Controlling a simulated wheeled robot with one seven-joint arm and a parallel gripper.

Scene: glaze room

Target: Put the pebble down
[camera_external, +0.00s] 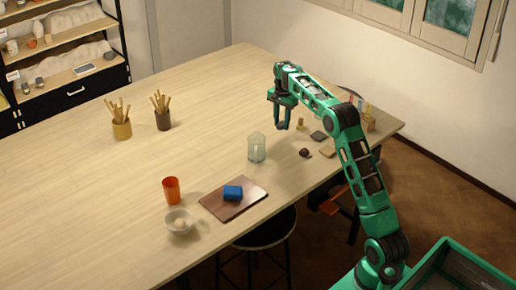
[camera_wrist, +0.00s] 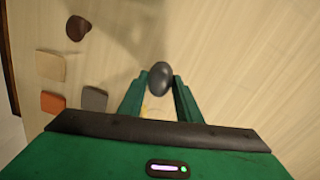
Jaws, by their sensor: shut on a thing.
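My gripper (camera_wrist: 159,80) is shut on a dark grey oval pebble (camera_wrist: 160,76), held between its fingertips in the wrist view. In the outside view my gripper (camera_external: 283,121) points down over the far right part of the wooden table (camera_external: 205,110). It appears to be above the tabletop, but the exact height is hard to tell. The pebble cannot be made out clearly in the outside view.
A clear glass jar (camera_external: 257,148) stands in front of my gripper. A dark brown lump (camera_external: 304,153) and several flat tiles (camera_external: 318,136) lie to the right. The table's middle is clear.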

